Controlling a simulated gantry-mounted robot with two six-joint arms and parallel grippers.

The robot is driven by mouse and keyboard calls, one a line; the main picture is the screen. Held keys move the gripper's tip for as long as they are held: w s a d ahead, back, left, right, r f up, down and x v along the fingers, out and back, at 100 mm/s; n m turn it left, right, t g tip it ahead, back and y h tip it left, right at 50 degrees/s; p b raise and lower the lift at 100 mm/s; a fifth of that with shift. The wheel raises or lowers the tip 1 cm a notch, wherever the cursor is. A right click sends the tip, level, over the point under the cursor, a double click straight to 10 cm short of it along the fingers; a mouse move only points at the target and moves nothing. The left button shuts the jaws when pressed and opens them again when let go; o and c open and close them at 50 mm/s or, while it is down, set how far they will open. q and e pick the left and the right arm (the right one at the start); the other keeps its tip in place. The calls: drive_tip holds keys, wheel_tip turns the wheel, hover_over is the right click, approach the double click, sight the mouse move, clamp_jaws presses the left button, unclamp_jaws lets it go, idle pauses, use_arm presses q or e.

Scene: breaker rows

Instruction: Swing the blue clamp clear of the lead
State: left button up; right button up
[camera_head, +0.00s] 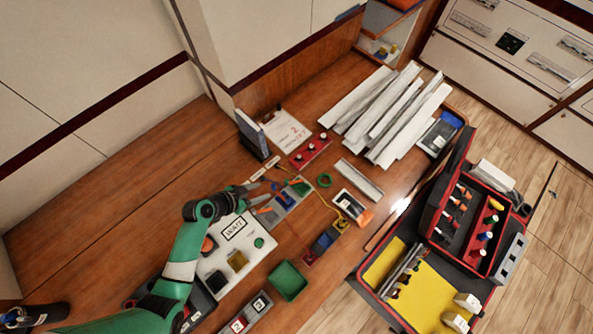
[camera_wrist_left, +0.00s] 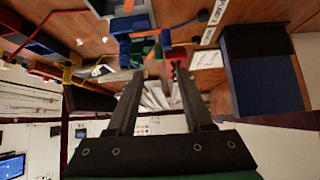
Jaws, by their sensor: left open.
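A small grey fixture (camera_head: 285,201) with blue, orange and green parts lies on the wooden bench. A blue part (camera_wrist_left: 131,24), which may be the blue clamp, shows near the top of the left wrist view, with green and yellow pieces beside it. An orange lead seems to cross the fixture; I cannot tell exactly how the clamp sits against it. My left gripper (camera_head: 259,192) is at the fixture's left side, its fingers pointing towards it. In the left wrist view its two fingers (camera_wrist_left: 158,72) are apart, with nothing clearly between them. My right gripper does not show.
A white panel marked WAIT (camera_head: 232,260) lies below the gripper. A dark blue upright binder (camera_head: 251,135) stands behind. Long white strips (camera_head: 390,108) cover the bench's far right.

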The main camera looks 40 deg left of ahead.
sight(273, 186)
use_arm(q)
drive_tip(key=b+x, duration=0.3)
drive_tip(key=a+f+b+x, duration=0.1)
drive_tip(key=b+x, duration=0.2)
drive_tip(key=b, duration=0.1)
drive_tip(key=s+b+x, duration=0.1)
drive_tip(key=b+x, duration=0.2)
drive_tip(key=shift+w+a+f+b, duration=0.2)
drive_tip(key=shift+a+f+b, duration=0.05)
drive_tip(key=shift+f+b, duration=0.15)
drive_tip(key=shift+w+f, duration=0.15)
drive_tip(key=shift+w, duration=0.2)
drive_tip(key=shift+c, duration=0.2)
clamp_jaws()
